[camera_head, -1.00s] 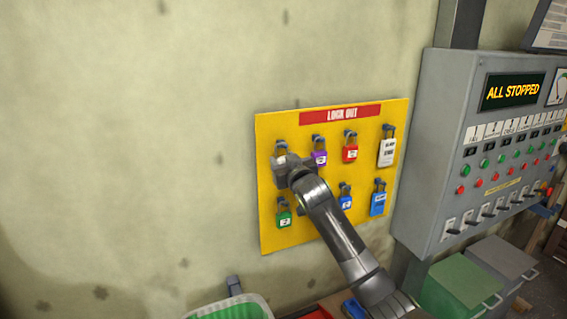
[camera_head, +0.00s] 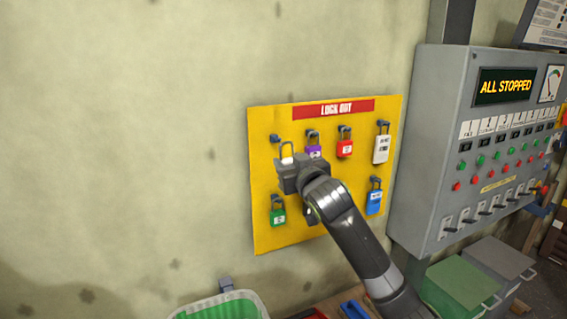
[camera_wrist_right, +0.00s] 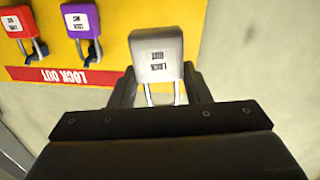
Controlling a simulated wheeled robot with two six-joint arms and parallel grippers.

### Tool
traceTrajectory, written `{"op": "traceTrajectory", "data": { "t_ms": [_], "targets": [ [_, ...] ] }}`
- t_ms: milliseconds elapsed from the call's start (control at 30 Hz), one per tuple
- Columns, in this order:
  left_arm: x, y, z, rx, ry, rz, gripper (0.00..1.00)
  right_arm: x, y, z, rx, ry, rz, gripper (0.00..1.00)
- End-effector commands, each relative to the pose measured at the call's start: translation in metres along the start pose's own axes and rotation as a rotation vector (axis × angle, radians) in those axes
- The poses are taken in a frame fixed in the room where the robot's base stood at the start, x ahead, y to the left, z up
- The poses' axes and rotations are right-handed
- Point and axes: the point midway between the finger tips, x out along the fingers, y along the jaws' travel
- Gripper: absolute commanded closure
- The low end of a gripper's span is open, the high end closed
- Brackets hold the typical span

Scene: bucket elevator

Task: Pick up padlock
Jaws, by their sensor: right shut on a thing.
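My right gripper (camera_head: 290,172) is in front of the yellow lock-out board (camera_head: 263,222), at its upper left. It is shut on a padlock with a pale body and a steel shackle (camera_head: 287,150). In the right wrist view the white padlock (camera_wrist_right: 157,52) sits between the fingers, its body showing upside down with dark lettering. In the head view the gripper hides most of its body. An empty hook (camera_head: 274,138) shows just left of the shackle, apart from it. My left gripper is in neither view.
Purple (camera_head: 313,151), red (camera_head: 345,148), green (camera_head: 278,216) and blue (camera_head: 374,201) locks hang on the board, and a white tag lock (camera_head: 381,149) at upper right. A grey control panel (camera_head: 440,130) stands to the right. The wall left of the board is bare.

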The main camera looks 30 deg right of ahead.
Motion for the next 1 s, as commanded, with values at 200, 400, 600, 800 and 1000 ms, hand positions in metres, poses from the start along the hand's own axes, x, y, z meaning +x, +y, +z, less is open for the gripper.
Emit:
{"op": "traceTrajectory", "data": {
  "t_ms": [200,400,600,800,1000],
  "targets": [
    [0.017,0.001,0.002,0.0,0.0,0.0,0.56,-0.042,0.0,0.002,-0.005,0.004,0.0,0.86],
    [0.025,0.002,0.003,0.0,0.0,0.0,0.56,-0.07,0.0,0.001,-0.003,0.003,0.001,0.86],
    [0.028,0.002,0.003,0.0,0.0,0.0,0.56,-0.086,0.0,0.001,-0.002,0.0,0.001,0.86],
    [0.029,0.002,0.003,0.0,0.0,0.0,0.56,-0.091,0.0,0.0,-0.001,0.0,0.0,0.86],
    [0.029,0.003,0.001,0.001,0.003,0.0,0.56,-0.091,0.0,0.0,0.0,0.0,0.0,0.86]
  ]
}}
